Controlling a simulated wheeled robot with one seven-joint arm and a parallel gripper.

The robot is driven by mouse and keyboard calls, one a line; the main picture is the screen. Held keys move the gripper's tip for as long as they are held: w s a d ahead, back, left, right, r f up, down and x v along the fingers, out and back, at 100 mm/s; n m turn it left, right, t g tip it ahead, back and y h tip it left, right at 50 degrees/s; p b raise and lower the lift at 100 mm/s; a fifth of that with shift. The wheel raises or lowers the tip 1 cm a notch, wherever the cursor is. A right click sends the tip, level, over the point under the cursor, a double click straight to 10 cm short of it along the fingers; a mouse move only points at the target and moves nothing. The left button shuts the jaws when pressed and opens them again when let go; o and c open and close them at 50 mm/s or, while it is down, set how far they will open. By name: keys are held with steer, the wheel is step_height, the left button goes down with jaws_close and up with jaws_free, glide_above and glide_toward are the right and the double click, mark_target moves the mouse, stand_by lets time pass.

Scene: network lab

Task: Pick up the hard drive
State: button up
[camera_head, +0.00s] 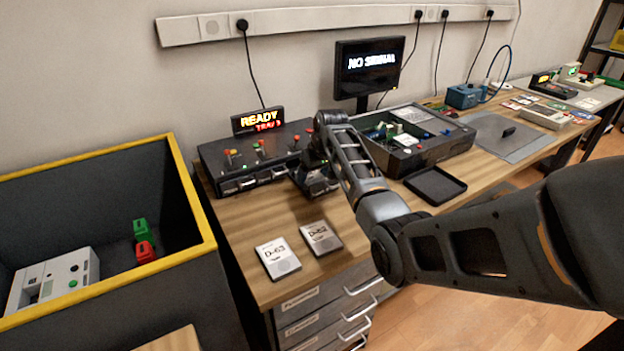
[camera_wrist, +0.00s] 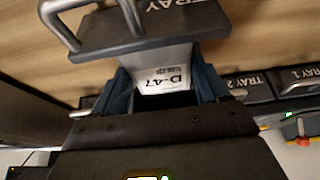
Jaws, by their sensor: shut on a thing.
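A hard drive labelled D-47 (camera_wrist: 165,60) shows in the wrist view between the two dark blue fingers of my gripper (camera_wrist: 166,84), which is shut on it. Its far part runs under or into a dark tray (camera_wrist: 190,22) with a grey handle, so I cannot tell how much of it is inside. In the head view my gripper (camera_head: 317,182) is at the right front of the black drive dock (camera_head: 220,160), and the held drive is hard to make out there. Two more silver drives, D-63 (camera_head: 278,258) and D-52 (camera_head: 320,238), lie flat on the wooden bench.
A sign reading READY (camera_head: 258,121) stands behind the dock. Tray 1 (camera_wrist: 298,80) and tray 2 (camera_wrist: 247,83) look closed. An open parts case (camera_head: 415,145) and a shallow black tray (camera_head: 435,185) lie right of my gripper. A yellow-rimmed bin (camera_head: 185,190) stands left. Bare bench surrounds the loose drives.

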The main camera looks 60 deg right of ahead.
steer(key=c, duration=0.4)
steer(key=shift+c, duration=0.6)
steer(key=shift+r, duration=0.1)
